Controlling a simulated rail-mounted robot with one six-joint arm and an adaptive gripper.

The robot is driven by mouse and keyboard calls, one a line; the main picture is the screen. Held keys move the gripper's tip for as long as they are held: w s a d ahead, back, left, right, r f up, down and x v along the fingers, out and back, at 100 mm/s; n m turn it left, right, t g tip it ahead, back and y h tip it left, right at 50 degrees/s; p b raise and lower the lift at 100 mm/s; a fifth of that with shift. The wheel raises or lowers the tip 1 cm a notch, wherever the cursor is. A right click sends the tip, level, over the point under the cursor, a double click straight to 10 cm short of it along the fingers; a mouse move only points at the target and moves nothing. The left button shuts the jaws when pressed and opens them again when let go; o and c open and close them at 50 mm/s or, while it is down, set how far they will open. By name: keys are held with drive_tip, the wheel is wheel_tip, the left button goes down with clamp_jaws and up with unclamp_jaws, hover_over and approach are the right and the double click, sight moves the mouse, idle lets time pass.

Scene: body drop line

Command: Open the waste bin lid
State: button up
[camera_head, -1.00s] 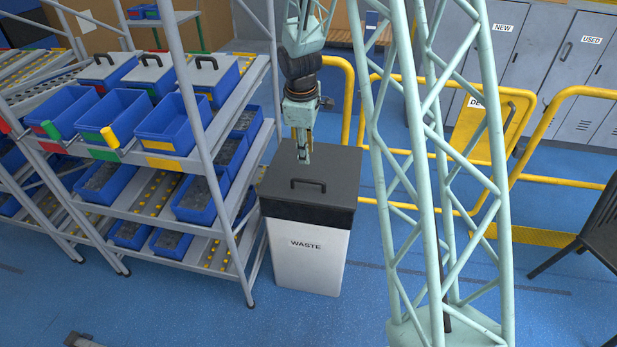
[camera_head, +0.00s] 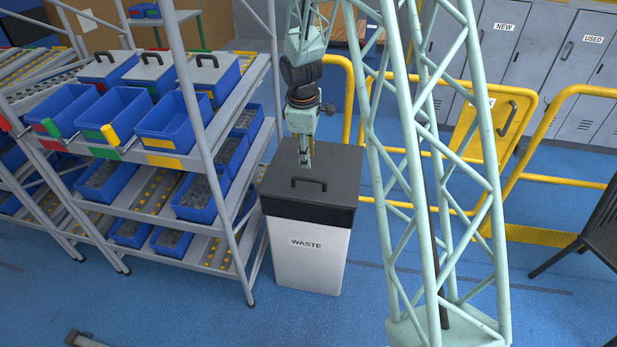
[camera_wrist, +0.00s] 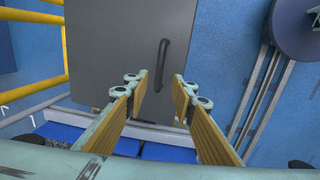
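The waste bin (camera_head: 306,256) is a white box labelled WASTE, with a dark grey lid (camera_head: 335,167) lying flat and closed on top. A black bar handle (camera_head: 309,183) stands on the lid towards its front. The lid (camera_wrist: 105,50) and handle (camera_wrist: 163,65) also show in the wrist view. My gripper (camera_head: 306,168) points down above the lid, close to the handle. In the wrist view my gripper (camera_wrist: 160,82) is open, its two fingers apart with nothing between them. The handle lies beyond the fingertips, roughly in line with the gap.
A flow rack (camera_head: 215,115) with several blue bins (camera_head: 172,125) stands close to the bin's left. My pale green lattice column is on the right. Yellow railings (camera_head: 440,140) and grey lockers (camera_head: 560,70) are behind. Blue floor is clear in front.

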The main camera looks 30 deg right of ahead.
sight(309, 179)
drive_tip(key=shift+w+d+f+b, duration=0.25)
drive_tip(key=shift+f+b, duration=0.2)
drive_tip(key=shift+f, duration=1.35)
drive_tip(key=shift+w+d+f+b, duration=0.2)
drive_tip(key=shift+w+f+b, duration=0.15)
drive_tip(key=shift+f, duration=1.5)
drive_tip(key=shift+w+d+f+b, duration=0.25)
drive_tip(key=shift+f+b, duration=0.25)
drive_tip(key=shift+f, duration=1.3)
drive_tip(key=shift+c, duration=0.3)
clamp_jaws()
